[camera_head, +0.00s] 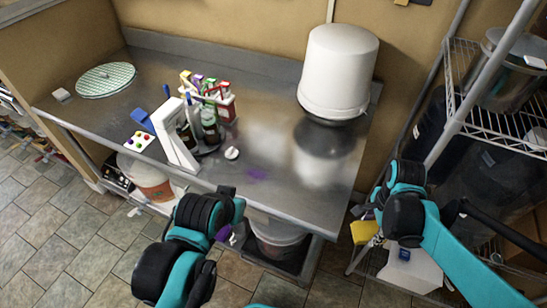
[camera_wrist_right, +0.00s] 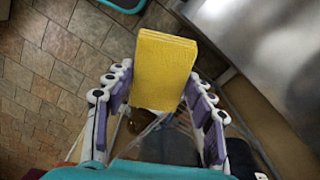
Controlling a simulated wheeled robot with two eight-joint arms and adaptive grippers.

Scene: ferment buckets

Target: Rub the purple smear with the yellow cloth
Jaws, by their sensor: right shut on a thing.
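The purple smear (camera_head: 256,173) is a small patch on the steel counter (camera_head: 270,140), near its front edge. The yellow cloth (camera_head: 364,232) is a folded block off the counter's right end in the head view. It also shows upright between the fingers in the right wrist view (camera_wrist_right: 164,66). My right gripper (camera_wrist_right: 160,97) is shut on the cloth, to the right of the smear and clear of the counter. My left gripper (camera_head: 228,234) hangs in front of the counter's front edge, below the smear; its fingers are mostly hidden by its wrist.
A large white bucket (camera_head: 338,70) stands at the counter's back right. A holder with coloured items (camera_head: 212,100) and a white stand (camera_head: 176,135) stand left of the smear. A round green mat (camera_head: 106,79) lies far left. A wire shelf (camera_head: 500,120) is on the right.

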